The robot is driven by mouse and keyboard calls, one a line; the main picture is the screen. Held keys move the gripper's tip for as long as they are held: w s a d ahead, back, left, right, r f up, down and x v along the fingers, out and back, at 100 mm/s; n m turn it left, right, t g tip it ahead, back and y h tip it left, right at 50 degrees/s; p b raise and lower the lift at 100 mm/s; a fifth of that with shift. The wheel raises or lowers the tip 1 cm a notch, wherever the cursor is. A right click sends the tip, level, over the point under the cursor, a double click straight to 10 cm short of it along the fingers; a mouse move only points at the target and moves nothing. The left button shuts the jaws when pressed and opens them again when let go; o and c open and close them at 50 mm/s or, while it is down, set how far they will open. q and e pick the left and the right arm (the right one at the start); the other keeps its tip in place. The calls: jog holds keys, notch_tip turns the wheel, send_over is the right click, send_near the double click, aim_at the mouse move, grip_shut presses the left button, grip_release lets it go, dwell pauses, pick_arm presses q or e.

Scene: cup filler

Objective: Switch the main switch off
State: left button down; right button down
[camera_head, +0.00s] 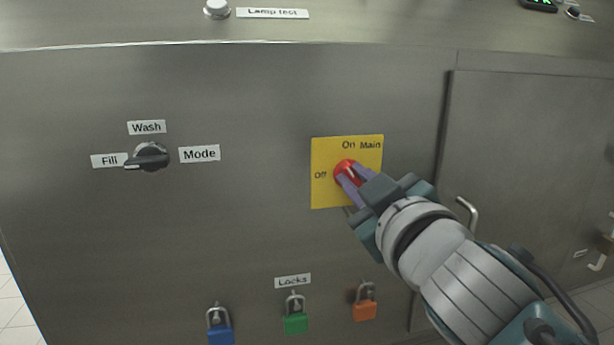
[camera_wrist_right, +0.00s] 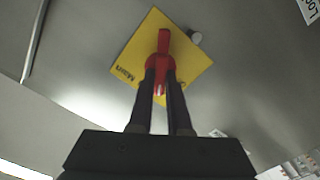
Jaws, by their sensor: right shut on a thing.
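The main switch is a red rotary knob (camera_head: 346,169) on a yellow plate (camera_head: 325,190) on the steel front panel. The plate reads "On Main" at the top and "Off" at the left. My right gripper (camera_head: 355,180) reaches the knob from the lower right and is shut on it. In the right wrist view, the two fingers (camera_wrist_right: 161,85) close around the red knob (camera_wrist_right: 164,42), whose grip bar sticks out past them. The fingers partly hide the knob, so I cannot tell which label it points to. My left gripper is out of view.
A black mode knob (camera_head: 150,157) with Wash, Fill and Mode labels is at the left. Blue (camera_head: 220,334), green (camera_head: 295,324) and orange (camera_head: 365,310) padlocks hang below. A door handle (camera_head: 469,213) sticks out beside my right arm. A lamp test button (camera_head: 216,8) is above.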

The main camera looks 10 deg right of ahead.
jog(key=n, duration=0.5)
jog(key=shift+a+f+n, duration=0.1)
jog(key=shift+n, duration=0.2)
jog(key=n, duration=0.5)
jog(key=shift+n, duration=0.3)
jog(key=shift+f, duration=0.1)
jog(key=c, duration=0.9)
grip_release()
jog(key=shift+o, duration=0.2)
jog(key=s, duration=1)
jog(key=shift+p, duration=0.4)
